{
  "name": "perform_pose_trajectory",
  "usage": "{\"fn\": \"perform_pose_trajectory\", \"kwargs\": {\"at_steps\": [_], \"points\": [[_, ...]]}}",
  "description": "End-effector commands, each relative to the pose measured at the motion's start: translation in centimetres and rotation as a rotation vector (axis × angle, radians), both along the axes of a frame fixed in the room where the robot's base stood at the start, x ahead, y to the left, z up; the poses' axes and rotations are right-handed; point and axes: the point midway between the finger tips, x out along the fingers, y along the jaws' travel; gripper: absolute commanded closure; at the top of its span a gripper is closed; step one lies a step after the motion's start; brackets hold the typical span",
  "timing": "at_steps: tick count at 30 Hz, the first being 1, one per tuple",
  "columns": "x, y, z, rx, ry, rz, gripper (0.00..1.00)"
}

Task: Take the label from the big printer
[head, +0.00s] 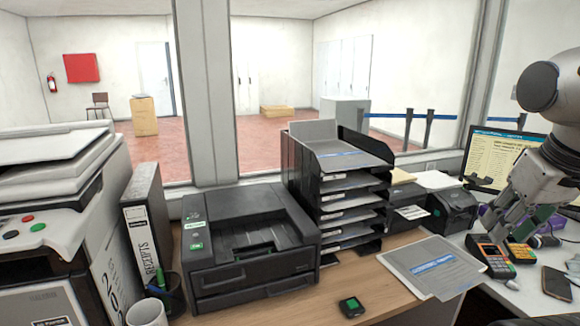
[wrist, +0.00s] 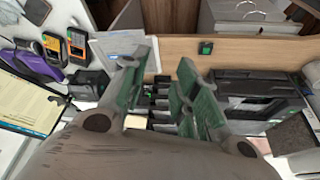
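A large black printer (head: 247,250) with a green-lit panel stands on the counter in the middle of the head view; it shows at the right in the wrist view (wrist: 255,95). Two small black printers stand right of the tray rack. The left one (head: 405,222) has a white label (head: 412,212) at its front; the other (head: 452,210) shows no clear label. Which printer the task means by big, I cannot tell. My gripper (head: 506,220) is above the counter's right part, near the card terminals. Its green-padded fingers (wrist: 165,62) are apart with nothing between them.
A black tray rack (head: 288,165) rises between the large and small printers. Card terminals (head: 492,256), a phone (head: 556,284) and a monitor (head: 500,155) crowd the right. A grey clipboard or folder (head: 425,268) lies in front. A white copier (head: 60,160) fills the left.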

Motion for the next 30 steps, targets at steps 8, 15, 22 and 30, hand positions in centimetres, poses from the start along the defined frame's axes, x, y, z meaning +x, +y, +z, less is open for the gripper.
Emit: {"fn": "perform_pose_trajectory", "kwargs": {"at_steps": [8, 15, 22, 30], "points": [[0.0, 0.0, 0.0, 0.001, 0.001, -0.002, 0.82], [0.0, 0.0, 0.0, 0.001, 0.001, -0.002, 0.82], [-0.1, -1.0, -0.8, 0.001, 0.039, -0.05, 0.82], [1.2, -3.2, -7.1, 0.147, 0.336, -0.288, 0.82]]}}
